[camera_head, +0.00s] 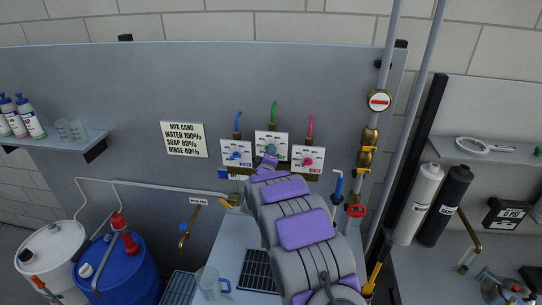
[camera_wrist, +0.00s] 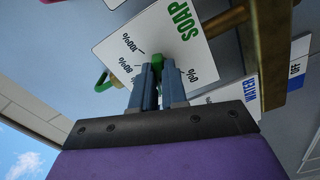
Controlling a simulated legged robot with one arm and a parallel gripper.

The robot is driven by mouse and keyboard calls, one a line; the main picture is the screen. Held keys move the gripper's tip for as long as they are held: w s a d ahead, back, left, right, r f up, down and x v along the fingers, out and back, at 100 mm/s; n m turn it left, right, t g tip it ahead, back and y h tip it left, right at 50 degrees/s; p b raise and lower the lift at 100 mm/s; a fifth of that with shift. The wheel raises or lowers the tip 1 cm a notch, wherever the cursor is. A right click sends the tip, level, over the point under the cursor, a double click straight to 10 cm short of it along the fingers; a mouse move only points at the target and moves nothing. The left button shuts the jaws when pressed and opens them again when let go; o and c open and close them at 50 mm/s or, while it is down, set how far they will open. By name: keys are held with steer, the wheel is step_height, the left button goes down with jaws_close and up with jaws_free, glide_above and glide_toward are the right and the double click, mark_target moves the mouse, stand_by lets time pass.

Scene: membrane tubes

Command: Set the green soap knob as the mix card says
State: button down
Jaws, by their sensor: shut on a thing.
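The mix card (camera_head: 184,140) hangs on the grey panel and reads WATER 100%, SOAP what looks like 80%, RINSE 40%. The green soap knob (camera_head: 271,150) is on the middle white dial plate (camera_head: 264,136). In the wrist view my gripper (camera_wrist: 161,70) is shut on the green soap knob (camera_wrist: 170,66), with one finger on each side. The fingers hide most of the knob, so its pointer setting cannot be read. The SOAP plate (camera_wrist: 150,35) shows percent marks around the knob, with 100% and 0% legible.
The blue water knob (camera_head: 235,156) is left of the soap plate and the pink rinse knob (camera_head: 307,162) is right of it, both close by. A brass pipe (camera_wrist: 273,60) crosses near my fingers. Brass valves (camera_head: 369,138) stand on the right.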

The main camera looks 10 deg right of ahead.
steer(key=m+b, duration=0.4)
steer(key=m, duration=0.2)
steer(key=m+b, duration=0.3)
steer(key=m, duration=0.4)
steer(key=m+b, duration=0.4)
steer(key=m, duration=0.2)
steer(key=shift+w+a+r+m+b, duration=0.1)
steer(key=shift+a+r+m+b, duration=0.2)
steer(key=shift+b, duration=0.05)
steer(key=shift+r, duration=0.15)
steer(key=c, duration=1.6)
jaws_free()
steer(key=o, duration=0.4)
steer(key=shift+w+a+f, duration=0.1)
steer(key=shift+a+f, duration=0.1)
steer(key=shift+a, duration=0.05)
steer(key=shift+o, duration=0.2)
steer(key=shift+d+f, duration=0.1)
steer(key=shift+d+f+m, duration=0.2)
steer(key=shift+d+m, duration=0.1)
